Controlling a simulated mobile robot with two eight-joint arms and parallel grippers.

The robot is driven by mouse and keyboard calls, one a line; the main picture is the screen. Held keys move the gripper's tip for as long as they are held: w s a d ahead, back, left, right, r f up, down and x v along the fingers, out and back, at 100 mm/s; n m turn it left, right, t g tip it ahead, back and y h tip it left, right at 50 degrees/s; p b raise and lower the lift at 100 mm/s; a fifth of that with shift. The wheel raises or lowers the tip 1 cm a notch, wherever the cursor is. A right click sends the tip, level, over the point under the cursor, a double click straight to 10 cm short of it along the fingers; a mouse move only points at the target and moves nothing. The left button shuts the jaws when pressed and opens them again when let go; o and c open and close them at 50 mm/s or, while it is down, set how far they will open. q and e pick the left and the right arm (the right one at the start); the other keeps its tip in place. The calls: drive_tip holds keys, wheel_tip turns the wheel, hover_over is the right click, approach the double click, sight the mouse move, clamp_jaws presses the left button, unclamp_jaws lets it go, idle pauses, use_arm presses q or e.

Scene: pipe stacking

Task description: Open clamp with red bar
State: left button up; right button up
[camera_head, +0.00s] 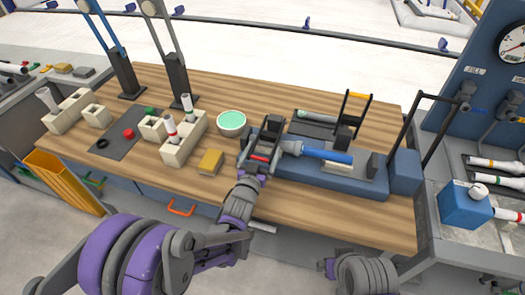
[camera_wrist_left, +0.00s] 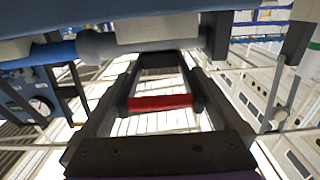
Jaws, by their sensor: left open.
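The clamp with the red bar (camera_head: 260,158) is at the left end of the blue fixture (camera_head: 300,182). In the left wrist view the red bar (camera_wrist_left: 160,102) runs crosswise between two dark clamp arms, just ahead of my gripper. My left gripper (camera_head: 262,150) is open over this clamp, with its fingers on either side of the bar in the wrist view (camera_wrist_left: 165,95). I cannot tell whether they touch it. The gripper partly hides the clamp in the head view. A blue pipe with a grey collar (camera_head: 325,154) lies in the fixture. My right gripper is not visible.
A second clamp with a yellow bar (camera_head: 358,95) stands raised behind the pipe. A green bowl (camera_head: 231,124), a yellow sponge (camera_head: 210,162) and beige pipe holders (camera_head: 184,140) are left of the fixture. A blue gauge panel (camera_head: 470,85) rises at right. The table's front edge is clear.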

use_arm(q)
clamp_jaws()
idle(0.4)
drive_tip(key=shift+r, duration=0.2)
